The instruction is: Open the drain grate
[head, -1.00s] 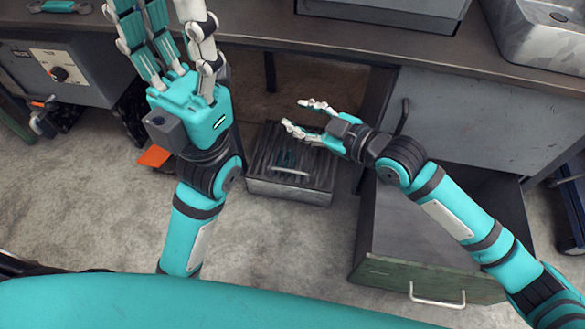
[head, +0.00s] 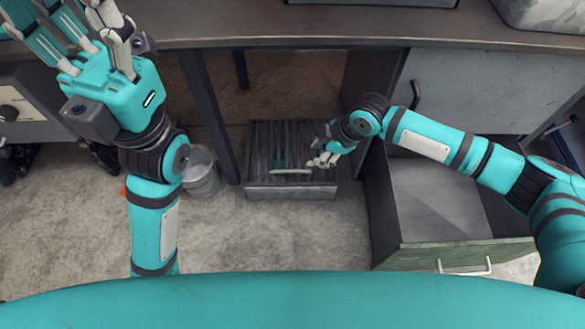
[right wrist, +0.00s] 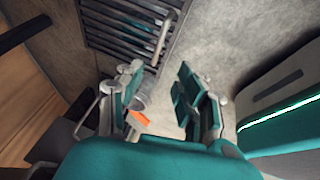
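The drain grate (head: 262,146) is a dark slatted panel on a low grey box on the floor, under the workbench. It looks closed and flat. A pale bar handle (head: 291,171) runs along its front edge. My right gripper (head: 322,158) is over the grate's right side, near the handle's right end. In the right wrist view its fingers (right wrist: 160,98) are spread and empty, with the grate (right wrist: 115,28) and handle (right wrist: 164,38) beyond them, apart from the fingertips. My left gripper (head: 78,22) is raised at upper left, open and empty, its tips cut off.
An open drawer (head: 435,200) stands right of the grate. A table leg (head: 210,110) and a metal bucket (head: 201,172) are to its left. The workbench edge (head: 300,42) overhangs behind. The floor in front of the grate is clear.

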